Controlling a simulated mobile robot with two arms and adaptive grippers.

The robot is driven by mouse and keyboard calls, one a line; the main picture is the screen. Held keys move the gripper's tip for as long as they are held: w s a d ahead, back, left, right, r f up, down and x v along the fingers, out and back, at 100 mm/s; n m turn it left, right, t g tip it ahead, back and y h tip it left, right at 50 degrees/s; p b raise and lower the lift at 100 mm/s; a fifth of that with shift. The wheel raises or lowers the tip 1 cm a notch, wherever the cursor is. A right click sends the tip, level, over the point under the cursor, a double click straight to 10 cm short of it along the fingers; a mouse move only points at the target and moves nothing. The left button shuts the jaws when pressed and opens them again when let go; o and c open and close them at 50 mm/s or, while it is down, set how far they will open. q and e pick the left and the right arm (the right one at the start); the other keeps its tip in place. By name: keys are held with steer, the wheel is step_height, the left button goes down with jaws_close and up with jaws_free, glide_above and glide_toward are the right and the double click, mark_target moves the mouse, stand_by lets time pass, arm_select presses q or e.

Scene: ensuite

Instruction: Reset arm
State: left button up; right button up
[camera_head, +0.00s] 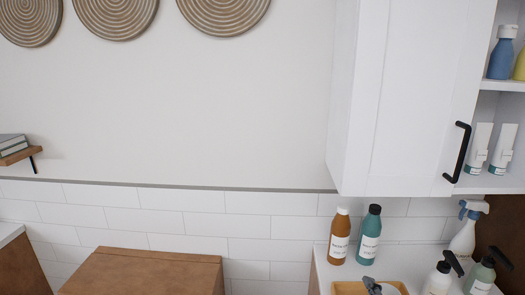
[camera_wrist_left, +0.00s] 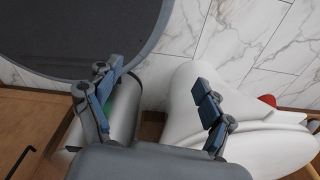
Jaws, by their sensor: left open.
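My left gripper (camera_wrist_left: 152,85) shows in the left wrist view, its two jointed fingers spread wide apart. Nothing is between the fingertips. Below the gripper are a white and grey cylinder (camera_wrist_left: 125,112) at its left finger and a large smooth white fixture (camera_wrist_left: 180,100) around its right finger. Whether the fingers touch either one I cannot tell. Neither gripper can be made out in the head view, and my right gripper is in no view.
A white wall cabinet (camera_head: 415,90) with a black handle hangs at the right. Below it stand brown (camera_head: 340,237) and teal (camera_head: 369,236) bottles, a spray bottle (camera_head: 466,230) and a yellow tray (camera_head: 345,288). A wooden cabinet (camera_head: 145,272) stands left. Marble-tiled floor (camera_wrist_left: 240,35) shows at the wrist.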

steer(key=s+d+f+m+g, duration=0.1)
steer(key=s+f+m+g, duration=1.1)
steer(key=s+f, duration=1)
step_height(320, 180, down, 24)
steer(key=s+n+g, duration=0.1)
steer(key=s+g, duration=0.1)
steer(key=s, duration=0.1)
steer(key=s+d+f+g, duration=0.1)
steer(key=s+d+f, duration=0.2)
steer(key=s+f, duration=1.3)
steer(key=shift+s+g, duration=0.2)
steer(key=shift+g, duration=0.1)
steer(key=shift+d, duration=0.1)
